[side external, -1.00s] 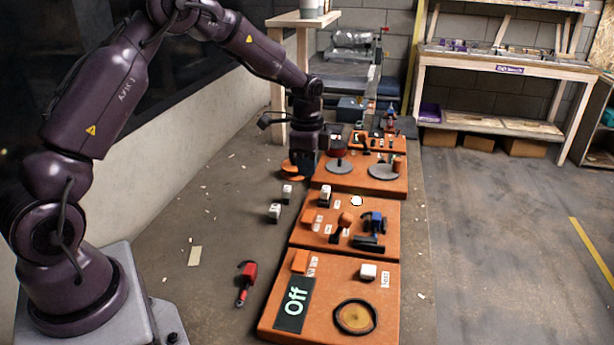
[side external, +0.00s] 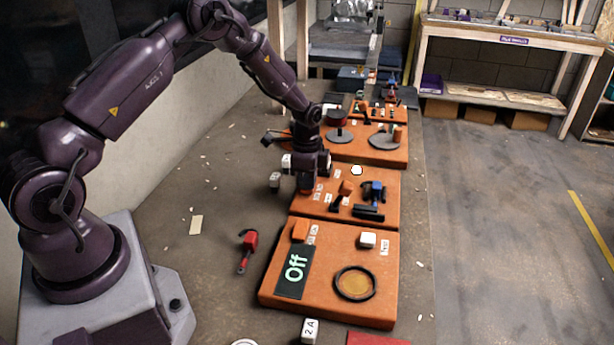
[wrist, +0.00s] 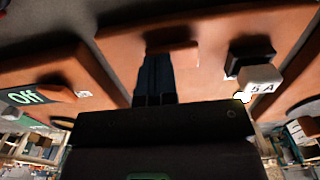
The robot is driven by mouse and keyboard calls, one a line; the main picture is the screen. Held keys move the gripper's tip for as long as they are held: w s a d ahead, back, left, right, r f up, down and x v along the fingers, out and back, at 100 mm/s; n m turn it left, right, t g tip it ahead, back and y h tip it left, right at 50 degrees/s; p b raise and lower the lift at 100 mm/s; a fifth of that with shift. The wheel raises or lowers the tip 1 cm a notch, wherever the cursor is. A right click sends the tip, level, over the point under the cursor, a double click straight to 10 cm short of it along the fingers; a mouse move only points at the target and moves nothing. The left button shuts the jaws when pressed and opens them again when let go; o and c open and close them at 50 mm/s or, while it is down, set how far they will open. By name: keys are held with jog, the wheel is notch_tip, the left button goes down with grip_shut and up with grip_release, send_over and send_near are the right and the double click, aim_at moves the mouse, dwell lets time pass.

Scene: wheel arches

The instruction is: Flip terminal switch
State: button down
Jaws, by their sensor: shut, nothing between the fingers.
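My gripper (side external: 306,187) points down over the left edge of the middle orange board (side external: 336,208). Its fingers (wrist: 155,85) are shut and empty in the wrist view, close to an orange block (wrist: 178,54) on that board; I cannot tell if they touch. Which part is the terminal switch is not clear. An orange-headed lever (side external: 346,188) and a blue-and-black device (side external: 374,195) stand further right on the board. The near board (side external: 330,300) carries a dark display reading "Off" (side external: 293,272), a small orange block (side external: 300,231) and a white block (side external: 368,240).
A black ring (side external: 354,284) lies on the near board. A block marked "5A" (wrist: 260,79) shows in the wrist view. The far board (side external: 350,155) holds grey discs.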

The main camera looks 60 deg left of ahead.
jog(key=shift+f, duration=0.35)
jog(key=shift+w+a+r, duration=0.25)
jog(key=shift+w+a, duration=0.25)
jog(key=shift+r, duration=0.1)
notch_tip(320, 180, up, 14)
dwell(0.7)
